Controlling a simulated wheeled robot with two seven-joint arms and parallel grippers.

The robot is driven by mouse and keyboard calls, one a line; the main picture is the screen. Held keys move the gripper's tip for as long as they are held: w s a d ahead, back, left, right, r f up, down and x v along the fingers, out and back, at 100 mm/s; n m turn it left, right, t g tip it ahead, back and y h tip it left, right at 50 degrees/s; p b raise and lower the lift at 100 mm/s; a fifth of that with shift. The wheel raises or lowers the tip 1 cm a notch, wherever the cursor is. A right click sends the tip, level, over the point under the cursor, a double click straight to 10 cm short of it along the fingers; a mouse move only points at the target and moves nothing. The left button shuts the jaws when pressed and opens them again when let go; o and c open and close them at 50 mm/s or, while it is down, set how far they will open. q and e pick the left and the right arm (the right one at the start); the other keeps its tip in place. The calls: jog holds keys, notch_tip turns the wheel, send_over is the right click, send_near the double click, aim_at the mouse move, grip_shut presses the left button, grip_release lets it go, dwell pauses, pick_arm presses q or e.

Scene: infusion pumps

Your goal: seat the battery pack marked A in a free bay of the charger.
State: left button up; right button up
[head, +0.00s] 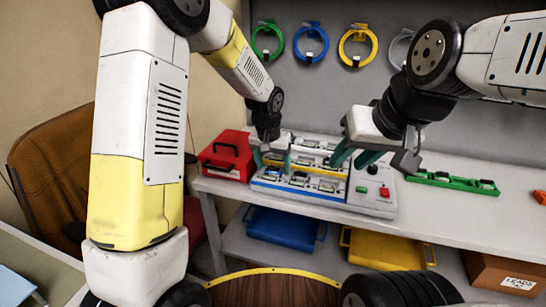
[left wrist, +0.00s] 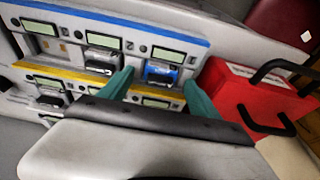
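The charger (head: 372,199) stands on the bench with several bays in rows edged by blue and yellow strips. In the left wrist view, its blue-edged row has an empty bay (left wrist: 54,46) with contacts showing, a dark grey pack (left wrist: 103,62) and a blue-faced pack (left wrist: 162,73). My left gripper (head: 272,159) is open above the charger's left end; its fingers in the left wrist view (left wrist: 158,92) stand apart near the blue-faced pack. My right gripper (head: 355,158) is open over the charger's right part, apparently empty. The mark A is not legible on any pack.
A red case (head: 227,155) with a black handle stands close left of the charger. A green rail (head: 447,182) with several dark packs lies to the right. Blue (head: 283,228) and yellow (head: 380,252) bins sit on the shelf below. Coloured coils (head: 310,43) hang behind.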

pick_arm(q)
jog(key=s+a+r, duration=0.3)
jog(key=r, duration=0.4)
jog(key=s+a+r, duration=0.2)
jog(key=s+r, duration=0.2)
jog(key=r, duration=0.2)
jog(key=s+a+r+n+t, duration=0.1)
jog(key=s+a+r, duration=0.2)
jog(key=s, duration=0.6)
jog(key=s+a+r+n+t+h, duration=0.1)
jog(key=s+a+r+n+t, duration=0.1)
jog(key=s+a, duration=0.4)
jog(key=s+r, duration=0.1)
jog(key=s, duration=0.3)
jog(key=shift+r, duration=0.15)
jog(key=shift+s, duration=0.1)
